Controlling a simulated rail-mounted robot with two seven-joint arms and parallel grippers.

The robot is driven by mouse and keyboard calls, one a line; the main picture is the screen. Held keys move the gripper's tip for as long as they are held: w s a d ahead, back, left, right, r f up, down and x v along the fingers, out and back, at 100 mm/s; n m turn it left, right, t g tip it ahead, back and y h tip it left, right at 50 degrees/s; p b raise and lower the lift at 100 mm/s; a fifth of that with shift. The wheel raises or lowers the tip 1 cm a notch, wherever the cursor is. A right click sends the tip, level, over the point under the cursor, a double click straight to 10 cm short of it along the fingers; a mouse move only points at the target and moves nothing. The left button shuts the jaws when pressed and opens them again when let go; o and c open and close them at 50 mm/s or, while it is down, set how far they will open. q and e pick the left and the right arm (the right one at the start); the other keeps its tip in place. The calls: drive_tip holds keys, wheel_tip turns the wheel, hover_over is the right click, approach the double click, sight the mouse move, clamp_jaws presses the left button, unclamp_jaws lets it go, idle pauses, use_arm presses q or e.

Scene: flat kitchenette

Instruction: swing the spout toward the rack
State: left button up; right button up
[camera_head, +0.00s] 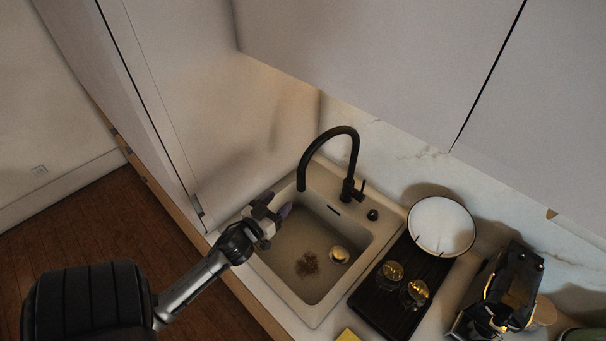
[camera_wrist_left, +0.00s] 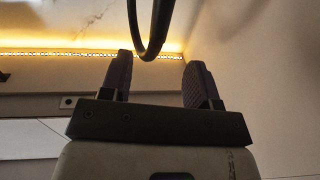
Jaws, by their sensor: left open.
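The black spout (camera_head: 331,133) rises in an arch from the tap base behind the sink and curves over to the left. Its open end hangs above the left side of the sink. My left gripper (camera_head: 273,205) is open and empty at the sink's left rim, a little left of and below the spout's end. In the left wrist view the spout (camera_wrist_left: 150,40) shows beyond and between the open fingers, apart from them.
The beige sink (camera_head: 322,277) holds brown crumbs and a drain. A tall white panel stands close on the left and wall cabinets hang above. A black coffee machine (camera_head: 500,290) stands right of the rack. A yellow item (camera_head: 348,336) lies at the front edge.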

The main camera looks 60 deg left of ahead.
sight(299, 181)
use_arm(q)
drive_tip(key=p+x, duration=0.2)
drive_tip(key=x, duration=1)
drive_tip(key=shift+w+a, duration=0.3)
drive_tip(key=shift+w, duration=0.35)
drive_tip(key=shift+c, duration=0.2)
clamp_jaws()
